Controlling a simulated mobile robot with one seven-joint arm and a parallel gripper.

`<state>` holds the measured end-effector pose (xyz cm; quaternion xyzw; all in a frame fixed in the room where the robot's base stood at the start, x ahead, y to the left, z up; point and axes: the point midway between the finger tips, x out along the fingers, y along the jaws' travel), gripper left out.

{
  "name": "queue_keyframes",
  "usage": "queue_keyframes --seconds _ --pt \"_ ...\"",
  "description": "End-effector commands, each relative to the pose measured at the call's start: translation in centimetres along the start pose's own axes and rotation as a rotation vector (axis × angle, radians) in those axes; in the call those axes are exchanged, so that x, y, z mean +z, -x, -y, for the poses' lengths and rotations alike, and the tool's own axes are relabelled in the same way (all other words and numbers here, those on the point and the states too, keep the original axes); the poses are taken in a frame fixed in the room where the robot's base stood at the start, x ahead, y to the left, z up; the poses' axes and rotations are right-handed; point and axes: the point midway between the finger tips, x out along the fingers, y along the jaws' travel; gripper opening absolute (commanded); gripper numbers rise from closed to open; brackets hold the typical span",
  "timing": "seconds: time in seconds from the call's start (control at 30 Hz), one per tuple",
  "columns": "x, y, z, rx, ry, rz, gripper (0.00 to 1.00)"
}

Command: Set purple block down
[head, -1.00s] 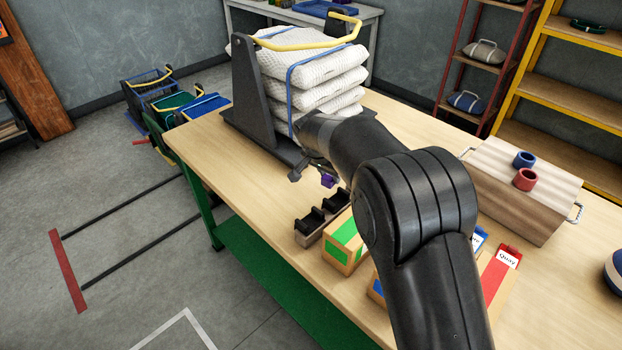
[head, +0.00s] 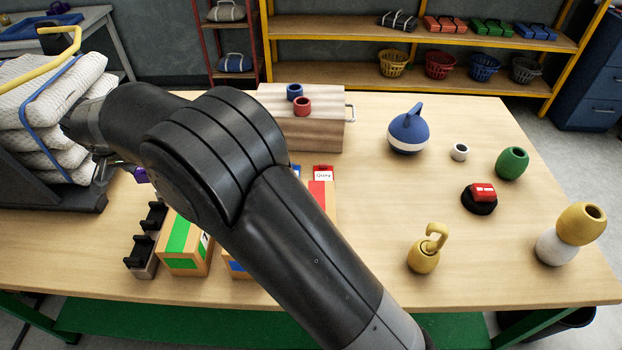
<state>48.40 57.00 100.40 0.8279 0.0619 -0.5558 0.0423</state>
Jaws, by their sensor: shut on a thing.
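The purple block (head: 141,174) shows as a small patch beside my forearm, at the left of the head view. My gripper (head: 127,168) is shut on it and holds it above the wooden table (head: 400,220), between the stacked white nets and the black cradle. My arm hides most of the gripper and part of the block, so the exact grip and height cannot be told.
White nets (head: 50,100) stand at the left in a dark frame. A black cradle (head: 147,240), green-striped box (head: 183,245) and red-topped box (head: 322,195) lie near my arm. A wooden chest (head: 320,125) stands behind. Blue-white buoy (head: 408,132) and several floats stand right, with bare table between.

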Motion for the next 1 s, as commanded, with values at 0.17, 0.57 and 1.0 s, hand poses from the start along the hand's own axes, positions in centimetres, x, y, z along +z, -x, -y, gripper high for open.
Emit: queue_keyframes --seconds 0.17,0.57,1.0 --pt "-2.3 -0.7 -3.8 0.008 -0.028 0.005 0.08" --pt "-8.3 -2.8 -20.1 0.044 -0.134 0.025 0.08" --pt "-9.4 -3.1 -40.5 0.086 -0.268 0.028 0.08"
